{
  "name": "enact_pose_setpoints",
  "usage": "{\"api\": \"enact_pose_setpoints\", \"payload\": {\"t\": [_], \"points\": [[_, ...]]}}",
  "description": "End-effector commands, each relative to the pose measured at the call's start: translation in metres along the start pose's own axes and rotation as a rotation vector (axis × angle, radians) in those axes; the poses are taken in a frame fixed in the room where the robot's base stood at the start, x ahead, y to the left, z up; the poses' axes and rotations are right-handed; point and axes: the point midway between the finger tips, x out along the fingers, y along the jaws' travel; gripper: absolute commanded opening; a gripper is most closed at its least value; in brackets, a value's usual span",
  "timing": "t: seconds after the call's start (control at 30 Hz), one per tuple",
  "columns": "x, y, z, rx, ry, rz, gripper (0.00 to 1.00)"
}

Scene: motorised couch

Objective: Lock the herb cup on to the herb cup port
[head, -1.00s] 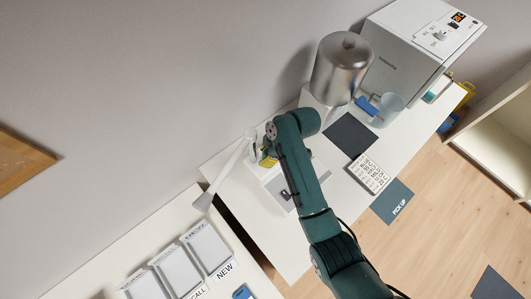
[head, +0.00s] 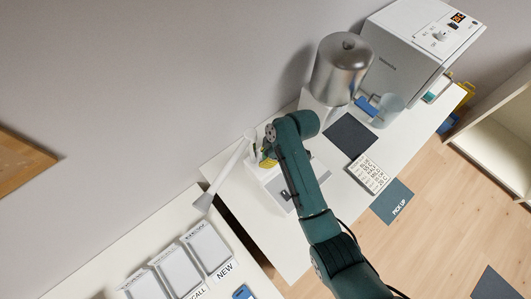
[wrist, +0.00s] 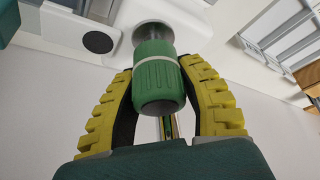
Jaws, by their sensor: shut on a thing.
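The green ribbed herb cup (wrist: 158,80) with a pale band shows in the wrist view, between the two yellow fingers of my gripper (wrist: 165,85). My gripper is shut on it. The cup's far end meets a round metal fitting, which looks like the herb cup port (wrist: 152,27), on a white device. I cannot tell whether it is seated or locked there. In the head view my gripper (head: 266,157) is mostly hidden behind my green arm, at the white device (head: 270,178). The cup cannot be made out there.
A slanted pale arm-like piece (head: 226,174) stands left of the device. A metal canister (head: 341,68) and a white machine (head: 408,60) stand to the right. A dark mat (head: 351,135) and a lettered block (head: 369,174) lie on the white table.

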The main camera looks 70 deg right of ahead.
Motion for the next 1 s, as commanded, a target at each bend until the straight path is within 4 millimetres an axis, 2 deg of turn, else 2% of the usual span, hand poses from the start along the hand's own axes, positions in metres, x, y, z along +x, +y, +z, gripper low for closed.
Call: {"api": "enact_pose_setpoints", "payload": {"t": [0.97,1.0], "points": [[0.02,0.0,0.009,0.0,0.0,0.0,0.04],[0.019,0.0,0.008,0.0,0.0,0.001,0.32]]}}
